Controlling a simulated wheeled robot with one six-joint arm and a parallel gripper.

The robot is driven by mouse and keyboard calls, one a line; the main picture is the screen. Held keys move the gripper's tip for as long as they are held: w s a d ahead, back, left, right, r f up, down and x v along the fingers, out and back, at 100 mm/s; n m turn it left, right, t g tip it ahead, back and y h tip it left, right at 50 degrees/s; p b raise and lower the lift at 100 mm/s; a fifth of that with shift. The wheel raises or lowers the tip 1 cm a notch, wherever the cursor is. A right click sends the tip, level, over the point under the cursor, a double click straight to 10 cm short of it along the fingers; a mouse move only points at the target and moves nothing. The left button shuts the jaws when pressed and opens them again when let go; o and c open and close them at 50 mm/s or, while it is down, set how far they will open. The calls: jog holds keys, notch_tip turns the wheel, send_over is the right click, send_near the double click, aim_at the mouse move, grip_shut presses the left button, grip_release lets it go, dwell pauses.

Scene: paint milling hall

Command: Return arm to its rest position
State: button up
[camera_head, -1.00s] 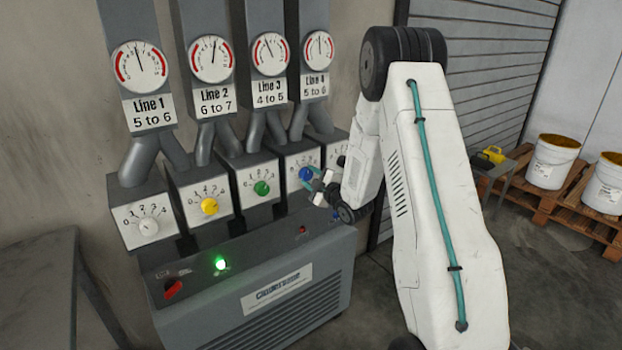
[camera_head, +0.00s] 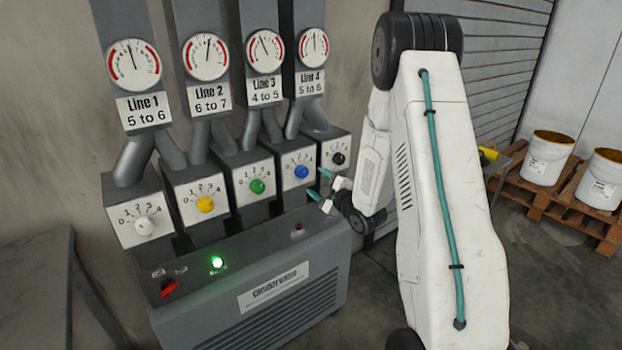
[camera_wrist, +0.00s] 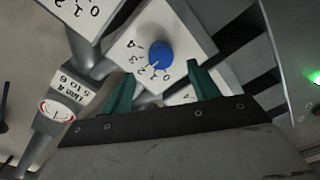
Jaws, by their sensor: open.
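My gripper (camera_head: 320,187) is open and empty in front of the panel, a little to the right of and below the blue knob (camera_head: 301,171). In the wrist view its two green fingers (camera_wrist: 160,85) stand apart, with the blue knob (camera_wrist: 160,52) beyond them and nothing between them. My white arm (camera_head: 440,190) is folded, with its elbow high at the upper right and the forearm reaching down to the panel.
The grey chiller cabinet (camera_head: 270,280) carries white, yellow (camera_head: 205,204), green (camera_head: 257,186), blue and black knobs under gauges. A green lamp (camera_head: 217,262) is lit near a red switch (camera_head: 168,288). Buckets (camera_head: 549,157) stand on a pallet at right. A grey table (camera_head: 35,270) is at left.

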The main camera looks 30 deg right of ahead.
jog(key=shift+s, duration=0.85)
notch_tip(320, 180, down, 7)
jog(key=s+d+m+g+h, duration=0.1)
jog(key=s+d+m+g, duration=0.1)
jog(key=m+g, duration=0.15)
jog(key=s+a+m+g+h, duration=0.1)
jog(key=s+m+g+h, duration=0.1)
jog(key=s+m+g, duration=0.45)
jog(key=s+a+r+m+g+y, duration=0.1)
jog(key=s+a+r+g, duration=0.2)
jog(key=s+a+r, duration=0.8)
jog(key=s+a+r+m+g+y, duration=0.1)
jog(key=s+a+r+g, duration=0.2)
jog(key=s+a+r, duration=0.9)
jog(key=s+r, duration=0.1)
jog(key=s, duration=0.5)
jog(key=shift+s+a+g, duration=0.15)
jog(key=shift+a+g, duration=0.15)
